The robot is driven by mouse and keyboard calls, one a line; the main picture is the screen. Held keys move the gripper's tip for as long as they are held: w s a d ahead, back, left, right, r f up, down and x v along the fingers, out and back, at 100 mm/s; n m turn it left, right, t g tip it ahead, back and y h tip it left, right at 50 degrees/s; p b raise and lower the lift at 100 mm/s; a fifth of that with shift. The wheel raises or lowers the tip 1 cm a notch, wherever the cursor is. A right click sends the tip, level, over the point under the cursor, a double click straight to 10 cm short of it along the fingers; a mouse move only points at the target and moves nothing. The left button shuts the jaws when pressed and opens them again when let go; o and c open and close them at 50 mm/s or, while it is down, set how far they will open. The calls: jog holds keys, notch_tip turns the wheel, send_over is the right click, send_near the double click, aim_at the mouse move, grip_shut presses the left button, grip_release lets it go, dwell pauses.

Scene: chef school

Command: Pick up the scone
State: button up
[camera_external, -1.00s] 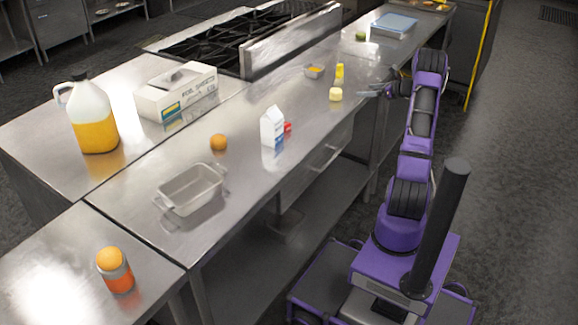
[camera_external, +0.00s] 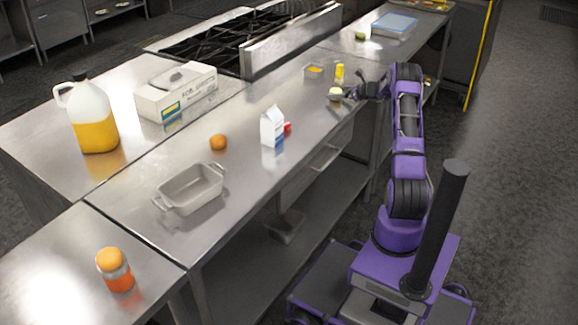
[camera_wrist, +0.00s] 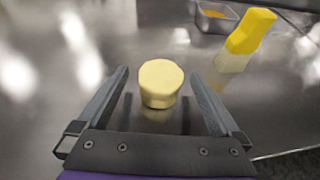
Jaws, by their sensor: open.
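The scone looks like a small pale-yellow round piece (camera_wrist: 160,83), standing on the steel counter between the fingers in the wrist view. It also shows in the external view as the small pale lump (camera_external: 335,94) near the counter's right edge. My gripper (camera_wrist: 158,88) is open, with one finger on each side of the scone and a gap on both sides. In the external view my gripper (camera_external: 347,94) is low over the counter beside the scone, partly hard to make out.
A yellow-topped bottle (camera_wrist: 250,32) stands just behind and right of the scone, near a small metal tray (camera_wrist: 217,16). A milk carton (camera_external: 272,127), an orange-brown round item (camera_external: 218,142) and a baking dish (camera_external: 190,189) lie further along the counter.

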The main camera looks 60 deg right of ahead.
jog(key=shift+x, duration=0.75)
jog(key=shift+r, duration=0.1)
jog(key=c, duration=1.4)
